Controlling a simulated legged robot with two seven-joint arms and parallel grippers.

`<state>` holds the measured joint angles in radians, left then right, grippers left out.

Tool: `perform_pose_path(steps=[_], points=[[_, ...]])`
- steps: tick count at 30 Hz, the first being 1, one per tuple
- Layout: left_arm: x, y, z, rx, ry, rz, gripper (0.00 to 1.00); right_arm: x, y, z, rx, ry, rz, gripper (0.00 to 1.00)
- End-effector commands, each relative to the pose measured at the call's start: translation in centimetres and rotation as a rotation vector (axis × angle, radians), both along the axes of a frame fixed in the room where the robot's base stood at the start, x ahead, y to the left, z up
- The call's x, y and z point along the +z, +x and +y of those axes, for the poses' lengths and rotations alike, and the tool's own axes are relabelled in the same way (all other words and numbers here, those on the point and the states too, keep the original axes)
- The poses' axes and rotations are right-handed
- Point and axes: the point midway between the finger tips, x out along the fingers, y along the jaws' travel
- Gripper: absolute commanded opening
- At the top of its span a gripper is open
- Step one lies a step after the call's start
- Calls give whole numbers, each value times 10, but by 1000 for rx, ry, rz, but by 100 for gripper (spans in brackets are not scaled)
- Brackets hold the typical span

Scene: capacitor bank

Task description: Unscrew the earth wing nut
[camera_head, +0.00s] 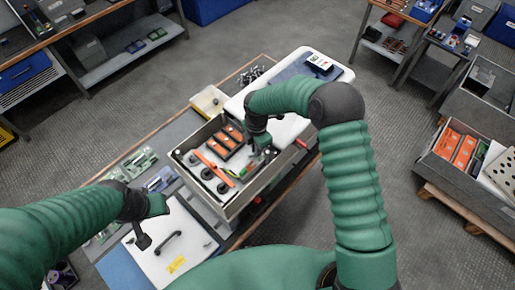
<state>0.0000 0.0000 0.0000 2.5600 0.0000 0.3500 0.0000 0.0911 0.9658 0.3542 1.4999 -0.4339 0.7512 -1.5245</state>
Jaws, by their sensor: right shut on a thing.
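An open grey metal case (232,209) stands on the workbench, with orange-topped black capacitor blocks (228,143) and an orange bar (213,167) inside. My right gripper (259,156) reaches down into the right side of the case. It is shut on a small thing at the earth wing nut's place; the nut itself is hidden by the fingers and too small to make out. My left gripper (147,240) hangs above a white lid with a black handle (168,243), left of and in front of the case. It is apart from the case, and its jaw opening is unclear.
A cream bin (208,101) stands behind the case, and a white padded tray (318,68) lies behind right. Green circuit boards (137,163) lie on the bench at left. Shelves and crates (470,160) stand apart on the right, with clear floor between.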

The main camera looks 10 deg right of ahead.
Motion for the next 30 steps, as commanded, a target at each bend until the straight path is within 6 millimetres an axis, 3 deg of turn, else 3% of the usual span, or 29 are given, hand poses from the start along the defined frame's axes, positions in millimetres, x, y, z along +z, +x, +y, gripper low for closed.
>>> perform_pose_path(steps=[28,30], points=[[-1,0,0,0,0,0,36,-4,-5,6,4,6,11,0],[-1,0,0,0,0,0,36,-4,-5,6,4,6,11,14]])
